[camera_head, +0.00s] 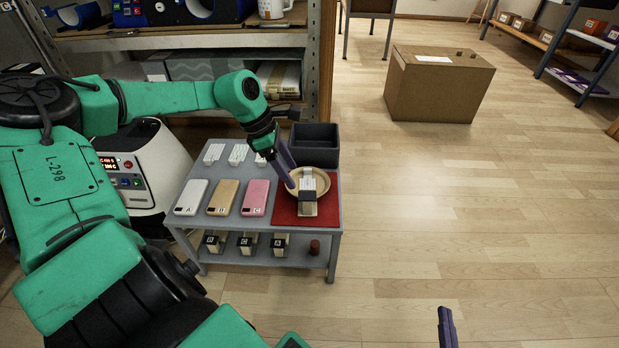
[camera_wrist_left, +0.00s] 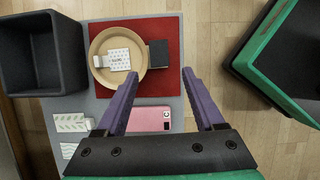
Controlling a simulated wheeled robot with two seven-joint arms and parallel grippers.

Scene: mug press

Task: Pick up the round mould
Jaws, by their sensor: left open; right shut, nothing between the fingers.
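A shallow round tan dish (camera_head: 316,178) lies on the red mat (camera_head: 284,210) at the right of the small grey table. A white patterned piece lies in it. It also shows in the left wrist view (camera_wrist_left: 104,42). A small brown cylinder (camera_head: 314,247) stands on the lower shelf. I cannot tell which of these round things is the mould. My left gripper (camera_head: 292,178) is open, with purple fingers above the mat beside the dish. In the left wrist view, its fingertips (camera_wrist_left: 160,73) have nothing between them. My right gripper (camera_head: 447,326) shows only partly at the bottom edge, shut and empty.
A black-faced block (camera_head: 307,204) sits at the dish's front edge. White, tan and pink (camera_head: 256,197) slabs lie left of the mat. A dark open bin (camera_head: 315,144) stands behind. Several lettered blocks stand on the lower shelf. The floor to the right is clear up to a cardboard box (camera_head: 436,84).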

